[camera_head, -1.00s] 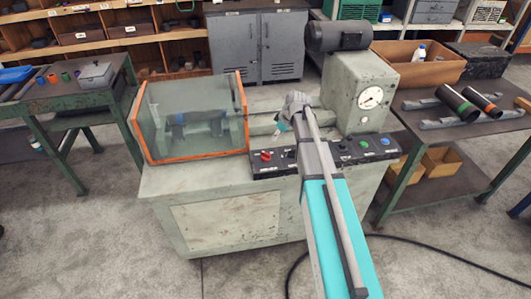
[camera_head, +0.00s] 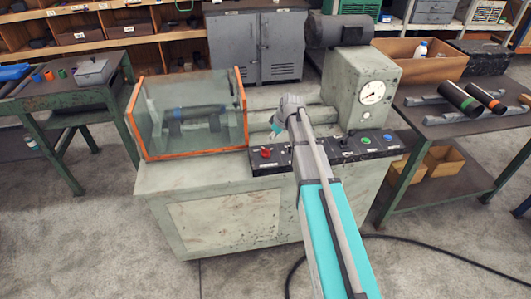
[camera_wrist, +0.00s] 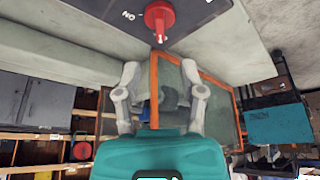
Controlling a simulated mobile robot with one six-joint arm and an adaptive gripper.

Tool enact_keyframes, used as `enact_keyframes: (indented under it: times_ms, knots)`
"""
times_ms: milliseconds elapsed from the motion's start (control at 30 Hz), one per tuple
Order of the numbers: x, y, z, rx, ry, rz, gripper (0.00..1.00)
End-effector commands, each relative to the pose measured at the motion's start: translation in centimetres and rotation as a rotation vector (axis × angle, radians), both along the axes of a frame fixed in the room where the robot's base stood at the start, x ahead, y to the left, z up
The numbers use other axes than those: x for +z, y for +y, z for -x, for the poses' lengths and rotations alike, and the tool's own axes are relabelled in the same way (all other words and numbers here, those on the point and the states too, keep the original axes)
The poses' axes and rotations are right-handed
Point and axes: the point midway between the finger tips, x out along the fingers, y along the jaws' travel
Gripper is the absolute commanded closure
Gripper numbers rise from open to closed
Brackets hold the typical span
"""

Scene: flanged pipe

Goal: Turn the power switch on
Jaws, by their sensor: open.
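The red rotary power switch (camera_head: 266,153) sits at the left end of the black control panel (camera_head: 318,155) on the front of the machine. In the wrist view the red switch (camera_wrist: 159,17) shows at the top, with an upside-down "ON" label beside it. My gripper (camera_head: 276,129) is just above and slightly right of the switch in the head view. In the wrist view my gripper (camera_wrist: 160,76) has its two fingers spread apart with nothing between them. The switch lies beyond the fingertips, with no visible contact. My arm hides part of the panel.
A clear guard with an orange frame (camera_head: 198,154) stands left of the panel. A motor housing with a gauge (camera_head: 371,92) rises on the right. A side table (camera_head: 440,120) holds pipes.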

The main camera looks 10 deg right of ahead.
Motion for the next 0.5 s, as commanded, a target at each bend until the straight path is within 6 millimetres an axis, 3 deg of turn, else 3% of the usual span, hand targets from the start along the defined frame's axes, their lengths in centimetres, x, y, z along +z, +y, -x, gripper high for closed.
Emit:
enact_keyframes:
  times_ms: [500]
  knots:
    - [-4.4,1.2,-1.2,0.001,0.0,0.0,0.49]
